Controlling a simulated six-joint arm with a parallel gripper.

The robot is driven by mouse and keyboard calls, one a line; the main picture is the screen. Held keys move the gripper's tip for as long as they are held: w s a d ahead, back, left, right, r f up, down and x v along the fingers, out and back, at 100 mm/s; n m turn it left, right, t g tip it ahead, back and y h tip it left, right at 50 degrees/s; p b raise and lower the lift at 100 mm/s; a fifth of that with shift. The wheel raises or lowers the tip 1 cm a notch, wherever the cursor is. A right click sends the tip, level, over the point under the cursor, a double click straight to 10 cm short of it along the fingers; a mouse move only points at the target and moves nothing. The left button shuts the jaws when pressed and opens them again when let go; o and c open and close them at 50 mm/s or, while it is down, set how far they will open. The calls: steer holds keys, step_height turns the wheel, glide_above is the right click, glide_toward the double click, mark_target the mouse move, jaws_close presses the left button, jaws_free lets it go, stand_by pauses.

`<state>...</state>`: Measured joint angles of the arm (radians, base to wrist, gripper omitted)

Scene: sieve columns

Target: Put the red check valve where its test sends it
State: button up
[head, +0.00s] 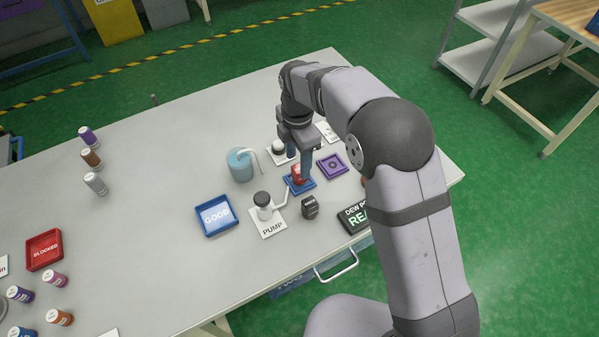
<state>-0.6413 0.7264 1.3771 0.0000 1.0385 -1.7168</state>
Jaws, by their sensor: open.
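The red check valve (298,176) sits on a small blue square stand (300,188), partly hidden by my gripper. My gripper (299,164) points down over the valve with its jaws open; whether the fingers touch it I cannot tell. The white pump (267,212), with a dark top and a pale spout reaching toward the blue stand, is on a card marked PUMP. A blue tray marked GOOD (203,228) lies left of the pump. A red tray marked BLOCKED (35,262) lies at the far left.
A teal vessel with a bent tube (240,166) stands behind the pump. A purple square tray (332,166) and a small black block (310,208) are close to the blue stand. Several small labelled bottles stand at the left. The middle-left of the table is clear.

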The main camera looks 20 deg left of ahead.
mark_target(298, 168)
steer(key=shift+f+p, duration=0.95)
steer(key=shift+f, duration=1.65)
steer(key=shift+c, duration=0.6)
jaws_close()
steer(key=shift+r, duration=0.15)
step_height(298, 168, up, 10)
steer(key=shift+f+b, duration=0.1)
steer(key=shift+b, duration=0.95)
